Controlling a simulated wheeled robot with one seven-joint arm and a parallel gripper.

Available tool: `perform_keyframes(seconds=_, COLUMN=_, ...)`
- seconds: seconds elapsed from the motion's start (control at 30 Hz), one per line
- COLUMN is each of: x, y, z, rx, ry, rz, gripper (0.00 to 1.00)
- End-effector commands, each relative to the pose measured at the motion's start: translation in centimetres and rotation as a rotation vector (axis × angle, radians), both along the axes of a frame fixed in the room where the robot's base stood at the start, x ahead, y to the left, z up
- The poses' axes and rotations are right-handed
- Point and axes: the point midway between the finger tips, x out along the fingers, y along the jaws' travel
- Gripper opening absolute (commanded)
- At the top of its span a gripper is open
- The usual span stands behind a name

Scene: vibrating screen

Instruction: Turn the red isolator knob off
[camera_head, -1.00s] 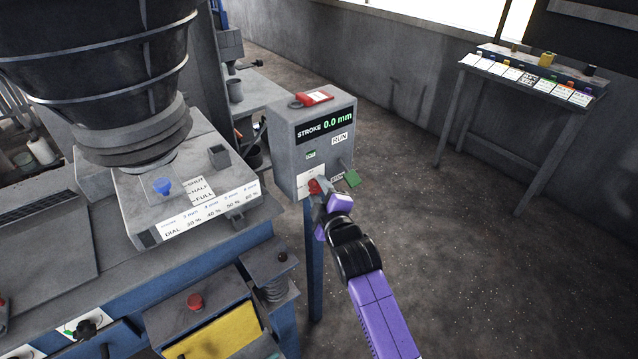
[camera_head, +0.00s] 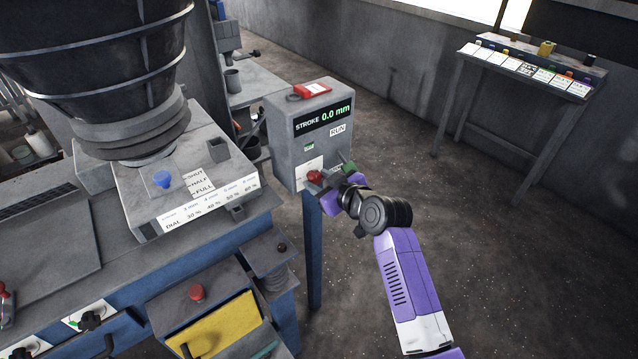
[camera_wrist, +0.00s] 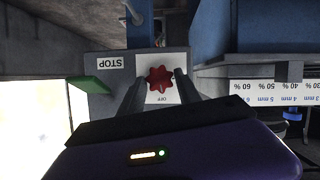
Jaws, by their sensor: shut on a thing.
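The red isolator knob (camera_head: 314,177) is on the lower front of the grey control box (camera_head: 283,140), which reads "STROKE 0.0 mm". In the wrist view the lobed red knob (camera_wrist: 159,79) sits on a white plate (camera_wrist: 161,98) with "OFF" lettering, seen upside down. My gripper (camera_head: 322,183) is at the knob from the right. In the wrist view its two fingers (camera_wrist: 157,88) lie either side of the knob, shut on it. The fingers hide part of the plate in the head view.
A green flap (camera_wrist: 91,87) and a STOP label (camera_wrist: 109,63) are beside the knob. The machine with a blue knob (camera_head: 161,179) stands to the left. The floor to the right is clear up to a side table (camera_head: 530,70).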

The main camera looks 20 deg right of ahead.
Motion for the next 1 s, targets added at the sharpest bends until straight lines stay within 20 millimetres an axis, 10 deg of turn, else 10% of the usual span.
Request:
perform_keyframes(seconds=0.93, x=0.01, y=-0.14, z=-0.14, rx=0.194, ry=0.066, rz=0.0, gripper=0.0)
perform_keyframes(seconds=0.97, x=0.01, y=-0.14, z=-0.14, rx=0.194, ry=0.066, rz=0.0, gripper=0.42)
perform_keyframes(seconds=1.0, x=0.01, y=-0.15, z=-0.13, rx=0.194, ry=0.066, rz=0.0, gripper=0.5)
